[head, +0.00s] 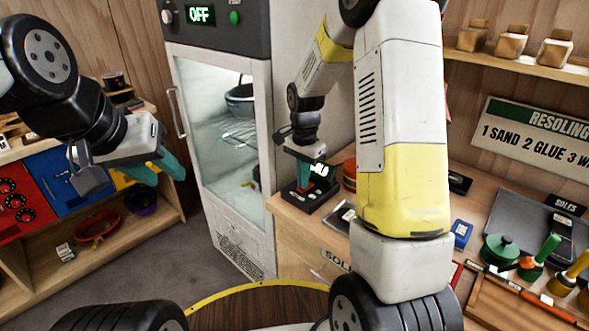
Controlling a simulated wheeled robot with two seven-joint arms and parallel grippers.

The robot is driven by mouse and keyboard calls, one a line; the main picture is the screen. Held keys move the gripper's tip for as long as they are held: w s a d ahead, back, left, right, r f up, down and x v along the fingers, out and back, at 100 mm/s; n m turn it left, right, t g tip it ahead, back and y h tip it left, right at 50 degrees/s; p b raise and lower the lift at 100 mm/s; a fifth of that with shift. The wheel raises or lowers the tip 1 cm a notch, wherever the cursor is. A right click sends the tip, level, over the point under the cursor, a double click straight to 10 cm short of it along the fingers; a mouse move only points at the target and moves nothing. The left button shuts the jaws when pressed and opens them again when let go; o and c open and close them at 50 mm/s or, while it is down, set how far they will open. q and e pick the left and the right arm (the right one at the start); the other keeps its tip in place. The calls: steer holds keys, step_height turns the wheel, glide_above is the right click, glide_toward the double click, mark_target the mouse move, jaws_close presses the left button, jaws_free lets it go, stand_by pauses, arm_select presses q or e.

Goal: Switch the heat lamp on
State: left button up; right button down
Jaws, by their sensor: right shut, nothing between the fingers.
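A tall white cabinet (262,140) with a glass door stands at centre left. Its dark top panel carries a green display (201,15) reading OFF, a green button (235,17) and a pale knob (167,17). A small black device (316,197) with a lit green readout, too small to read, sits on the bench. I cannot tell which of these is the heat lamp. My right gripper (303,186) is shut and empty, its teal fingers pointing down at the device and partly hiding it. Contact is unclear. My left gripper (160,175) is open and empty, left of the cabinet.
The right bench holds a green pot (500,249), a blue box (461,234) and several tools. A sign (530,135) leans behind them. Left shelves hold an orange-red pan (97,228) and a purple bowl (141,199). My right arm blocks part of the bench.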

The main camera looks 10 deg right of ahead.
steer(key=shift+f, duration=0.15)
steer(key=shift+s+a+f, duration=0.1)
steer(key=shift+s+f, duration=0.05)
steer(key=shift+f, duration=0.1)
stand_by(0.4)
steer(key=shift+w+d+r, duration=0.2)
steer(key=shift+w+d, duration=0.35)
steer(key=shift+d, duration=0.15)
